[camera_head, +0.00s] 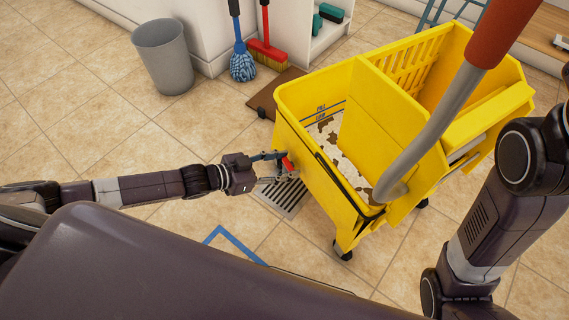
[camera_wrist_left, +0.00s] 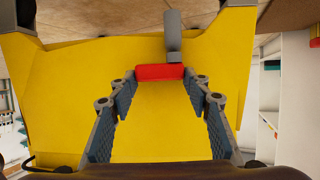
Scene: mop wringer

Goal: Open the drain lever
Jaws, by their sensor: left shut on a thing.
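The yellow mop bucket (camera_head: 318,190) stands on the tiled floor, with dirty water in it. The drain lever (camera_head: 287,163) has a red grip and sits on the bucket's near-left side. In the left wrist view, the red grip (camera_wrist_left: 160,71) lies across the yellow wall, with a grey arm (camera_wrist_left: 173,35) beside it. My left gripper (camera_head: 279,169) is at the lever, its fingers (camera_wrist_left: 162,88) on both sides of the red grip and shut on it. My right arm shows at the right, but its gripper is out of view.
A floor drain grate (camera_head: 284,197) lies below the lever. The wringer handle (camera_head: 440,120) with its orange grip rises at the right. A grey bin (camera_head: 163,56), blue mop (camera_head: 242,64) and red broom (camera_head: 267,52) stand at the back. The floor at left is clear.

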